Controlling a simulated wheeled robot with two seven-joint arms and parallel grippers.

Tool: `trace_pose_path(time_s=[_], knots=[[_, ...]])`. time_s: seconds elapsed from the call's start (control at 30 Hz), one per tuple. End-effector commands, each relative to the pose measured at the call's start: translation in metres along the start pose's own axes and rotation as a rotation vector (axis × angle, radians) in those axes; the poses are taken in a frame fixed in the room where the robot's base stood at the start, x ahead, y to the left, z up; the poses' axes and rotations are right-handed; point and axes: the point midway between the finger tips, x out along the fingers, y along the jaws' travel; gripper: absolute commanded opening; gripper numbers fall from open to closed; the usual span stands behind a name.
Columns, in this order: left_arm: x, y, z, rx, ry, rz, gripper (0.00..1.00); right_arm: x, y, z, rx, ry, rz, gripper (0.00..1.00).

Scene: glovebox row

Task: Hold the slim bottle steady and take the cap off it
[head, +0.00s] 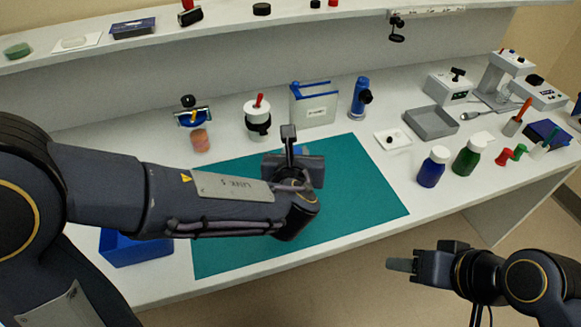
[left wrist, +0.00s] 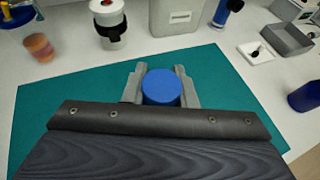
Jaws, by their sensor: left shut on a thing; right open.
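My left gripper (head: 289,146) is over the far part of the green mat (head: 350,205). In the left wrist view its two grey fingers stand on either side of a round blue cap (left wrist: 162,87), seen from above. The gripper is shut on the slim bottle under this cap. The bottle's body is hidden in both views, so I cannot tell whether it touches the mat. My right gripper (head: 402,265) is open and empty, off the front edge of the table at the lower right.
A blue bottle (head: 432,170) and a green bottle (head: 468,158), both white-capped, stand right of the mat. A grey tray (head: 431,123), a white dish (head: 393,139) and a blue-and-grey box (head: 313,105) stand behind. A blue bin (head: 135,248) is at the front left. The mat's right part is clear.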

Motion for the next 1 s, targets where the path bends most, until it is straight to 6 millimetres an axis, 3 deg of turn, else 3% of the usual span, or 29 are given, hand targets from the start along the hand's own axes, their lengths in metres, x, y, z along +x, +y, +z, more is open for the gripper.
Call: trace_pose_path(time_s=[0.27,0.4,0.53,0.97,1.0], knots=[[0.025,0.008,-0.015,0.001,0.0,0.0,0.0,0.005,0.002,0.003,0.0,0.0,0.0,0.48],[0.038,0.01,-0.034,0.004,0.002,0.0,0.0,0.01,0.005,0.005,0.0,0.0,0.0,0.48],[0.042,0.01,-0.045,0.001,0.0,0.0,0.0,0.012,0.006,0.006,0.0,0.0,0.0,0.48],[0.044,0.01,-0.05,-0.001,-0.002,-0.001,0.0,0.017,0.008,0.008,0.0,0.0,0.0,0.48],[0.043,0.01,-0.048,-0.001,-0.001,-0.001,0.28,0.015,0.007,0.008,0.0,0.0,0.0,0.48]])
